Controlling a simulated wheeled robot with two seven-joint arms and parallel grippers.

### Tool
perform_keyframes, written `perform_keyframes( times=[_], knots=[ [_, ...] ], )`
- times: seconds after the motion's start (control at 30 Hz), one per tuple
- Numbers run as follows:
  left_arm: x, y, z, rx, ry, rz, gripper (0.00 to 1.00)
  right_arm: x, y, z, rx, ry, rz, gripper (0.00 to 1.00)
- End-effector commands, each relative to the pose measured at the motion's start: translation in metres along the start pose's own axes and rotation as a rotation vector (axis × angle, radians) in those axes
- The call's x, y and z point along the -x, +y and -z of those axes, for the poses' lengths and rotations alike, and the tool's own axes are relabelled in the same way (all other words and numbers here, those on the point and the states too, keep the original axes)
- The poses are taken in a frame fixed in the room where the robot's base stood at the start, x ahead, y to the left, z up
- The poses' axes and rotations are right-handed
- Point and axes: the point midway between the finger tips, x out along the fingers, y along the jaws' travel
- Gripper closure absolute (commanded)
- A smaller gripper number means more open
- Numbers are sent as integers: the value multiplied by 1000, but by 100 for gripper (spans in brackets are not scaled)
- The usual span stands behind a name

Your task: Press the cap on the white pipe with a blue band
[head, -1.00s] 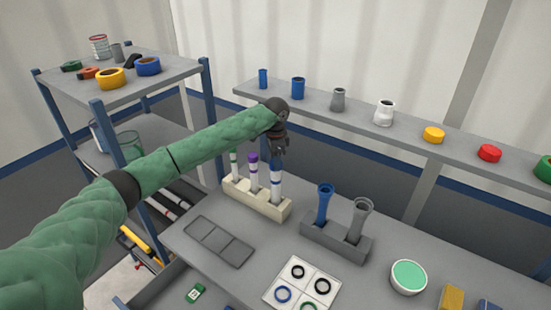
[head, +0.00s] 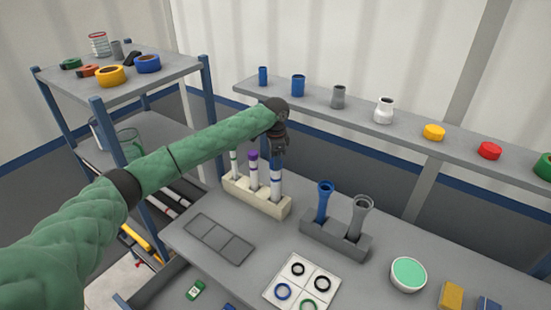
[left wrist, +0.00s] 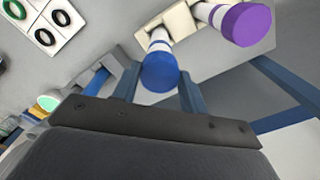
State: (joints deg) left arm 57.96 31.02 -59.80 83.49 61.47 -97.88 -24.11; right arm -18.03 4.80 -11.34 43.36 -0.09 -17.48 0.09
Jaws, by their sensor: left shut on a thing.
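The white pipe with a blue band (head: 275,186) stands upright in the right slot of the cream rack (head: 255,203). My left gripper (head: 277,162) is directly above it, pointing down, and hides the pipe's top in the head view. In the left wrist view the round blue cap (left wrist: 160,72) sits between the two fingers, on the end of the pipe's white tube. The gripper is shut on this cap. How far the cap is seated cannot be told. My right gripper is not in view.
A purple-capped pipe (head: 253,174) stands close beside it, with a green-marked one (head: 234,164) further left. A grey holder (head: 336,238) with blue and grey funnel-topped pipes is to the right. A shelf (head: 405,125) with several fittings runs behind.

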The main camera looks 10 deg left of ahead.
Motion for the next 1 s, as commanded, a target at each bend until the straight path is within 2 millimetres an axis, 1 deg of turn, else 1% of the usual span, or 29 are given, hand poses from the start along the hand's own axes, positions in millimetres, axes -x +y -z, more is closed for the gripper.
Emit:
perform_keyframes(
  times=[0.33, 0.37, 0.4, 0.47, 0.67, 0.77, 1.0],
  knots=[
    [-6, 0, 0, 0, 0, -1, 78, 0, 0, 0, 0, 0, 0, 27],
    [-6, 0, 0, 0, 0, -1, 51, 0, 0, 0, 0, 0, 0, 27],
    [-6, 0, 0, 0, 0, 0, 43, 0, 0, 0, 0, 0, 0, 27],
    [-6, 0, 0, 0, 0, 0, 32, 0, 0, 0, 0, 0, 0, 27],
    [-5, 0, 0, 0, 0, 0, 32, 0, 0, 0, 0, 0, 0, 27],
    [-5, 0, 0, 0, 0, 0, 14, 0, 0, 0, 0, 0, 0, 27],
    [-5, 0, 0, 0, 0, 0, 14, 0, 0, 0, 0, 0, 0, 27]
  ],
)
